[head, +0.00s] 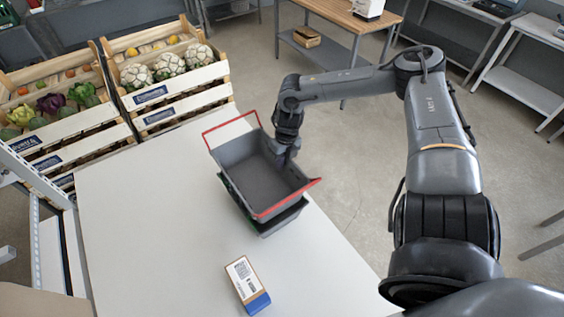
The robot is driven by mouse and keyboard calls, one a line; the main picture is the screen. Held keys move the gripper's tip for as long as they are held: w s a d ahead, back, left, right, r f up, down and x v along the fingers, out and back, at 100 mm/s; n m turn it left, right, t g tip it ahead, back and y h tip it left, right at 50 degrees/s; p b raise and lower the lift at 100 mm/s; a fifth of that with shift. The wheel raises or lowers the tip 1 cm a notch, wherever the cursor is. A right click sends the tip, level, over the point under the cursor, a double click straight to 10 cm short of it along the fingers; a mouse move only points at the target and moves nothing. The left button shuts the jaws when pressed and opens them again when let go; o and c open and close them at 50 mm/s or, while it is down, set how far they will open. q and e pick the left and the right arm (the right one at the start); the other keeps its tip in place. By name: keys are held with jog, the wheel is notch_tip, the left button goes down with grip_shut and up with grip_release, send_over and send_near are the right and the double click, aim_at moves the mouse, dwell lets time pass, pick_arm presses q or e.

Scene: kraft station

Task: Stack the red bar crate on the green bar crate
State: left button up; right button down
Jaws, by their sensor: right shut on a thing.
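The red bar crate (262,180) is a grey open bin with red bars at its two ends, and it looks empty. It is directly above the green bar crate (283,222), which is mostly hidden beneath it. A bit of green and a dark lower wall show at the left and front. The two look nested or nearly so; I cannot tell whether the upper one rests fully. My right gripper (286,157) is shut on the red bar crate's far right wall, with its fingertips partly hidden. My left gripper is not in view.
The crates are on a white table (150,210), near its right edge. A small white, blue and brown box (248,284) lies in front of them. Wooden produce crates (170,95) stand behind at the left. The table's left part is clear.

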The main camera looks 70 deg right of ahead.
dwell(0.3)
jog(key=c, duration=1.2)
grip_release()
jog(key=shift+d+r+p, duration=0.1)
jog(key=shift+r+p, duration=0.55)
jog(key=shift+s+d+r+p, duration=0.15)
jog(key=shift+d+r+p, duration=0.05)
jog(key=shift+r+p, duration=1.5)
jog(key=shift+s+d+r+p, duration=0.15)
jog(key=shift+s+r+p, duration=0.05)
jog(key=shift+r+p, duration=1.45)
jog(key=shift+s+d+r+p, duration=0.2)
jog(key=shift+r+p, duration=1.15)
jog(key=shift+p, duration=0.65)
